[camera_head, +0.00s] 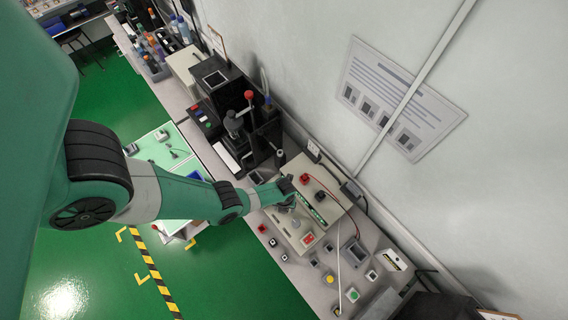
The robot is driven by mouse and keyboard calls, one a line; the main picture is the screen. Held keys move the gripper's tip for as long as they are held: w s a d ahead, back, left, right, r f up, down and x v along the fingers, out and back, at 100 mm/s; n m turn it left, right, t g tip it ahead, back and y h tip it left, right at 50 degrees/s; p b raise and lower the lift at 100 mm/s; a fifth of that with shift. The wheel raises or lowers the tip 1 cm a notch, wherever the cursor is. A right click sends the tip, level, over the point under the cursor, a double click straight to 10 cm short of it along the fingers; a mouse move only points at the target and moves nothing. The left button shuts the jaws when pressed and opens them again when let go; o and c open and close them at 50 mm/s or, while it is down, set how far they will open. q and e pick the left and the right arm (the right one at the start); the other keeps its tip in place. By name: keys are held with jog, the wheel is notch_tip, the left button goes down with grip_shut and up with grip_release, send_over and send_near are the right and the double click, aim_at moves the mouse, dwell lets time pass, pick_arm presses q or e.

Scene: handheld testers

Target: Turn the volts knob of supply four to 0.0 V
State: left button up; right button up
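My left arm comes in from the left and reaches across the bench. My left gripper (290,204) is at the front of a beige box-shaped unit (328,202), partly in front of it. The fingers are small and dark here, so I cannot tell whether they are open, shut or touching a knob. The unit has a red post, a black post and a dark strip with green marks. No label or reading on it is legible, so I cannot tell which supply is number four. The volts knob cannot be made out. My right gripper is out of view.
Several small button boxes and testers crowd the grey bench (318,285) in front of the unit. A black machine with a red-knobbed lever (249,95) stands behind left. A wall with a poster (400,98) bounds the far side. Green floor lies in front.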

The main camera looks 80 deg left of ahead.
pick_arm(q)
grip_shut()
